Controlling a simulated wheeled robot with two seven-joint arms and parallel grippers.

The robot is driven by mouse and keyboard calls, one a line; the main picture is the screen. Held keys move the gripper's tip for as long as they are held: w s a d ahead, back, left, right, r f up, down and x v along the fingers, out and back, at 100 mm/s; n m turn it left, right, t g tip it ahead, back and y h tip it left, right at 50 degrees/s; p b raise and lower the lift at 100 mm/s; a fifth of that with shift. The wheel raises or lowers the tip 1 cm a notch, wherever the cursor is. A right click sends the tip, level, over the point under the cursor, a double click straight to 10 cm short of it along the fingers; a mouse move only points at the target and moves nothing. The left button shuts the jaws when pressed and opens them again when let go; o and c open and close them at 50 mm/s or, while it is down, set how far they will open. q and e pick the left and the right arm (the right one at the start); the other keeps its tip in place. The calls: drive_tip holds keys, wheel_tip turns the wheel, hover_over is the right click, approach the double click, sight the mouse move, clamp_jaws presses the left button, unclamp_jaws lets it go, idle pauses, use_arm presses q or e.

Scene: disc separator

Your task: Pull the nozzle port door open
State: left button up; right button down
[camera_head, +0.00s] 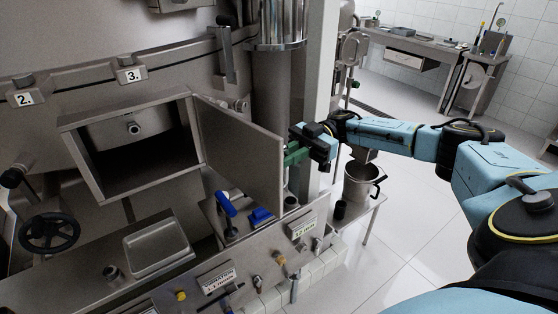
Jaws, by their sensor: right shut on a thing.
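The nozzle port door (240,152) is a flat grey metal panel, hinged at the right side of a box-like port (128,150) on the machine. The door stands swung outward, and the port's inside shows, with a round metal nozzle fitting (134,128) in it. My right gripper (292,155) is at the door's free right edge, with green fingers partly hidden behind the panel. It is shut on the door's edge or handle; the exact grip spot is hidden. My left gripper is not in view.
A blue-handled lever (226,204) stands below the door. A steel tray (156,248) and a black handwheel (49,232) are at lower left. A metal pot (361,184) sits on a small stand right of my gripper. Open tiled floor lies to the right.

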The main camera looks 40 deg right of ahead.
drive_tip(key=shift+w+r, duration=0.1)
drive_tip(key=shift+r, duration=0.1)
drive_tip(key=c, duration=1.8)
unclamp_jaws()
drive_tip(key=shift+f, duration=0.1)
drive_tip(key=shift+d, duration=0.15)
drive_tip(key=shift+w+d+b, duration=0.15)
drive_tip(key=shift+d+b, duration=5.75)
drive_tip(key=shift+b, duration=0.9)
